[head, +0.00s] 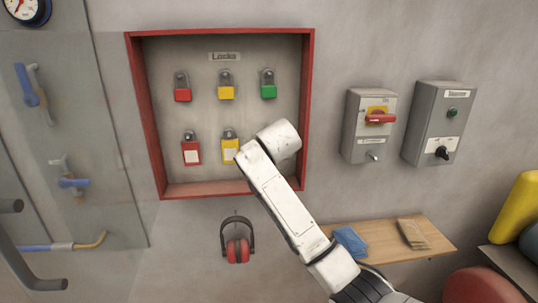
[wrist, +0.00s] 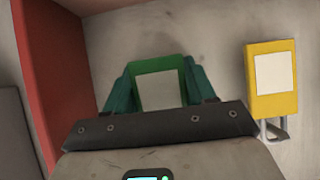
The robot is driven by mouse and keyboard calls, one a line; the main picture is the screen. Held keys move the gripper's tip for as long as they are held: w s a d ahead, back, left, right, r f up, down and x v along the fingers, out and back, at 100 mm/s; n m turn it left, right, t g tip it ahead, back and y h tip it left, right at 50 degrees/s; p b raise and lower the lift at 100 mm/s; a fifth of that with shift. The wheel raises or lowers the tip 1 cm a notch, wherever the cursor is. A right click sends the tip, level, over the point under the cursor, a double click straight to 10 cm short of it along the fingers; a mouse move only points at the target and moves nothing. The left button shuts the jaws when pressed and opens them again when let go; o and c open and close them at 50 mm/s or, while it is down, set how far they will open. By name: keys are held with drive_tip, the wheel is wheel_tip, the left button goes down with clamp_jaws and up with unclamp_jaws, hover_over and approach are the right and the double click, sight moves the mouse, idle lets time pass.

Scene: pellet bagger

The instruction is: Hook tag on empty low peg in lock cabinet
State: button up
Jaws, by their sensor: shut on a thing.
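The red-framed lock cabinet (head: 308,100) is open on the wall in the head view. My gripper (wrist: 158,82) is shut on a green tag (wrist: 162,92) with a white label, in the middle of the wrist view, in front of the cabinet's back panel. A yellow tag (head: 230,152) hangs in the low row; it also shows upside down in the wrist view (wrist: 272,82), beside my gripper and apart from it. A red tag (head: 191,153) hangs left of it. My arm hides the low right spot, my gripper and the green tag in the head view. No empty peg shows.
Red (head: 182,94), yellow (head: 226,92) and green (head: 268,91) padlocks hang in the upper row. The cabinet's red side wall (wrist: 50,70) is close to my gripper in the wrist view. Red ear defenders (head: 238,250) hang below. Switch boxes (head: 361,150) are to the right.

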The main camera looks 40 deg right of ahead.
drive_tip(key=shift+s+f, duration=0.1)
drive_tip(key=shift+f, duration=0.35)
drive_tip(key=o, duration=0.8)
drive_tip(key=shift+c, duration=0.2)
drive_tip(key=o, duration=0.4)
drive_tip(key=shift+r, duration=0.2)
drive_tip(key=shift+c, duration=0.2)
drive_tip(key=b+v, duration=0.2)
drive_tip(key=v, duration=0.8)
drive_tip(key=shift+s+a+r, duration=0.2)
